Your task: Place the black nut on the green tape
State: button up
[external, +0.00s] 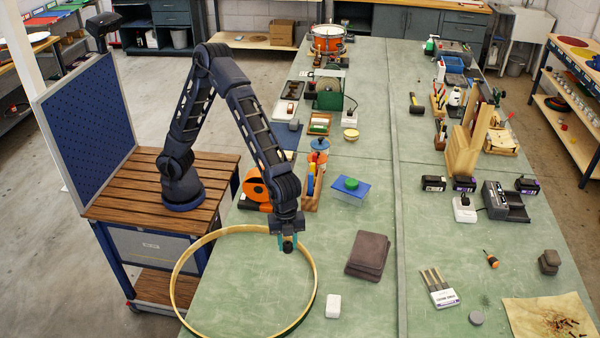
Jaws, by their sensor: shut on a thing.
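My gripper (288,241) hangs pointing down over the bench, above the right part of a large wooden hoop. Its teal fingers are shut on a small dark thing, which looks like the black nut (288,247). The nut is held between the fingertips and partly hidden by them. A small round green thing, which looks like the green tape (351,184), lies on a blue flat block (349,190). It is behind and to the right of my gripper, apart from it. Nothing is seen on top of the green tape.
The hoop (176,283) lies at the front left. A wooden rack (313,190) with discs stands between my arm and the blue block. Dark stacked pads (368,255) and a white block (333,306) lie to the right. The bench right of the blue block is clear.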

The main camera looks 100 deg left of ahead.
jog(key=w+a+r+n, duration=0.2)
jog(key=w+a+n, duration=0.1)
jog(key=w+a, duration=0.7)
notch_tip(320, 180, up, 5)
jog(key=n+t+y, duration=0.1)
jog(key=n, duration=0.6)
send_over(352, 182)
jog(key=f, duration=1.9)
jog(key=shift+s+a, duration=0.15)
jog(key=shift+s, duration=0.05)
jog(key=shift+f, duration=0.1)
jog(key=o, duration=0.8)
jog(key=shift+c, duration=0.2)
jog(key=shift+o, duration=0.9)
